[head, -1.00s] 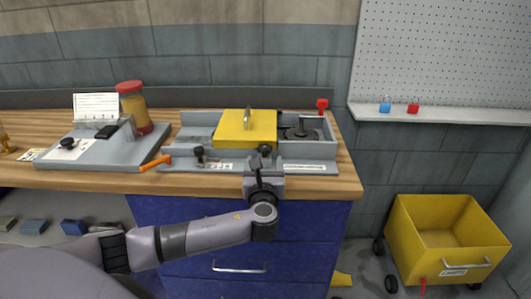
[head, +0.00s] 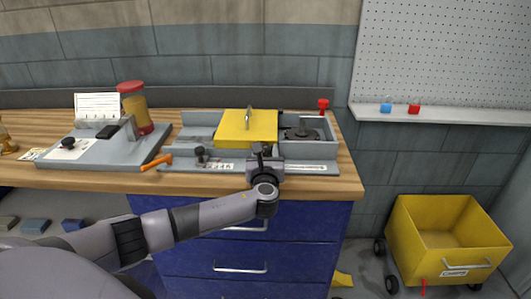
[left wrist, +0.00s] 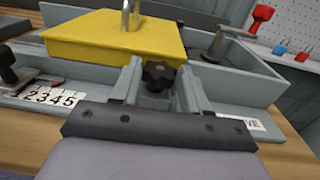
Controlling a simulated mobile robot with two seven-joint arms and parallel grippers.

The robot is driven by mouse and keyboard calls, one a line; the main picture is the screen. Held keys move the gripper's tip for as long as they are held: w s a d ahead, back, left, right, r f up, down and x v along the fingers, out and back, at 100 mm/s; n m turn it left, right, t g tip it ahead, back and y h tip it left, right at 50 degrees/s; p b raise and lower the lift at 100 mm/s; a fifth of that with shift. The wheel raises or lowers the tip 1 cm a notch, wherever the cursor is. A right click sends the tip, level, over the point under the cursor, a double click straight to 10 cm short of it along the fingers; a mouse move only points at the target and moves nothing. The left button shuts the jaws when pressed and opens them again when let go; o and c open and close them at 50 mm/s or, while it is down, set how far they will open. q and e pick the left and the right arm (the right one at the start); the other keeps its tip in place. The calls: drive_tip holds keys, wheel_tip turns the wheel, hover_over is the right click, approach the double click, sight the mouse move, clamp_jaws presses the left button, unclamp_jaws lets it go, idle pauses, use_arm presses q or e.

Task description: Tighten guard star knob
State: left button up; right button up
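The yellow guard (head: 246,128) sits on the grey machine bed and has an upright metal handle on top. A black star knob (left wrist: 158,76) is at the guard's front edge. My left gripper (left wrist: 159,84) is open, with one finger on each side of the knob. Small gaps seem to show between knob and fingers; I cannot tell whether either touches. In the head view the left gripper (head: 265,158) is at the bed's front edge and partly hides the knob. My right gripper is not in view.
A second black knob (head: 201,154) and a number scale (left wrist: 45,98) are left of the gripper. An orange-handled tool (head: 156,162) lies at the bench front. A red knob (head: 323,104) stands at the back right. A yellow cart (head: 450,235) is on the floor.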

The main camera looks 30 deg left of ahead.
use_arm(q)
drive_tip(key=c, duration=0.4)
drive_tip(key=shift+a+m+t+h, duration=0.1)
drive_tip(key=shift+m+t+h, duration=0.2)
drive_tip(key=shift+h, duration=0.1)
drive_tip(key=shift+s+a+m+t+h, duration=0.15)
drive_tip(key=shift+m+t+h, duration=0.3)
drive_tip(key=shift+h, duration=0.25)
drive_tip(key=shift+a+f+m+t+h, duration=0.1)
drive_tip(key=shift+m+t+h, duration=0.1)
drive_tip(key=shift+m+h, duration=0.25)
drive_tip(key=shift+a+m+t+h, duration=0.15)
drive_tip(key=shift+m+h, duration=0.15)
drive_tip(key=shift+h, duration=0.25)
drive_tip(key=m+h+b, duration=0.1)
drive_tip(key=m+h, duration=0.1)
drive_tip(key=shift+a+t+h+b, duration=0.1)
drive_tip(key=shift+t+h+b, duration=0.2)
drive_tip(key=shift+h, duration=0.1)
drive_tip(key=shift+a+m+h+b, duration=0.1)
drive_tip(key=shift+m+h+b, duration=0.65)
drive_tip(key=shift+h, duration=0.45)
